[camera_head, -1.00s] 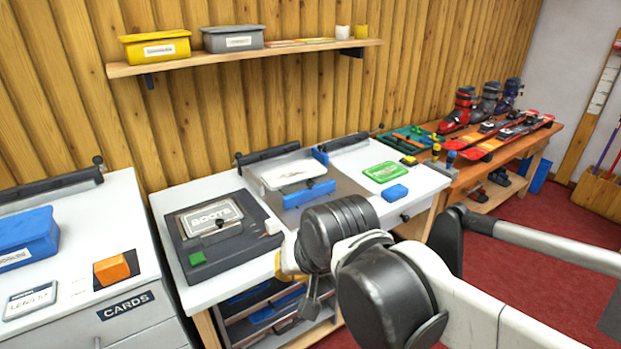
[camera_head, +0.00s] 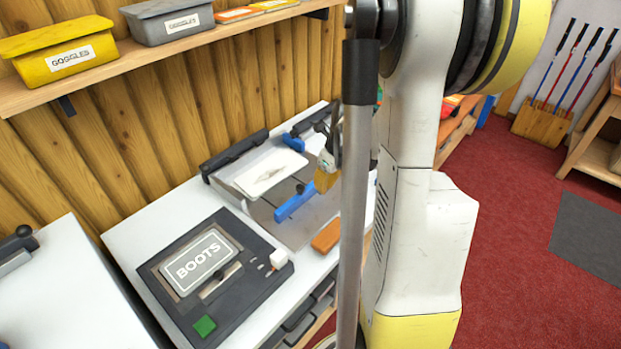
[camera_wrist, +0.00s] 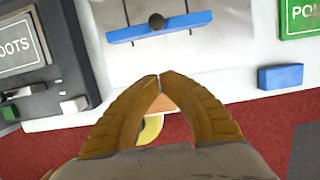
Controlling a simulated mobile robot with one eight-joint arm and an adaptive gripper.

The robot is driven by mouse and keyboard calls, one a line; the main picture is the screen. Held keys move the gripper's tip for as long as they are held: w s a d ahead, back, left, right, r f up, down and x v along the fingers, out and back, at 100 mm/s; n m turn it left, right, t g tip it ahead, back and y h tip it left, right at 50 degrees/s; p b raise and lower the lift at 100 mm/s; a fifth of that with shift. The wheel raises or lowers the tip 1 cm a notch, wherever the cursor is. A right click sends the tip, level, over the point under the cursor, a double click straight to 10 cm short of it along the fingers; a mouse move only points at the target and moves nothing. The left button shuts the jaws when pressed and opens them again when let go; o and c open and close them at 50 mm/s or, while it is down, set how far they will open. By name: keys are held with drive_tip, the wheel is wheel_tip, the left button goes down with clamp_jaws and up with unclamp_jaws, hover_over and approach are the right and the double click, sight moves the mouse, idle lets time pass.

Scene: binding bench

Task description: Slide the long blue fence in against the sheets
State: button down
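The long blue fence (camera_head: 295,202) stands across the grey plate on the bench, in front of the white sheets (camera_head: 268,172). A gap of bare plate shows between fence and sheets. In the wrist view the fence (camera_wrist: 180,25) lies near the top, with a black knob on its middle. My gripper (camera_wrist: 158,76) has yellow-brown fingers whose tips meet with nothing held between them; they point at the plate, short of the fence. In the head view my gripper (camera_head: 326,180) is just right of the fence, partly hidden by my arm.
A short blue side fence (camera_head: 293,142) stands behind. An orange block (camera_head: 326,236) lies at the bench's front edge. The BOOTS box (camera_head: 205,262) is left of the plate. A blue block (camera_wrist: 280,77) and green sign (camera_wrist: 302,18) lie to the right in the wrist view.

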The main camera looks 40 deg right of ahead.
sight(301, 195)
drive_tip(key=b+x, duration=0.3)
drive_tip(key=x, duration=0.5)
drive_tip(key=w, duration=0.3)
drive_tip(key=shift+w+a+r+b, duration=0.1)
drive_tip(key=shift+w+a+b, duration=0.1)
drive_tip(key=shift+b, duration=0.15)
drive_tip(key=shift+w+r, duration=0.1)
drive_tip(key=shift+w, duration=0.3)
drive_tip(key=shift+d, duration=0.15)
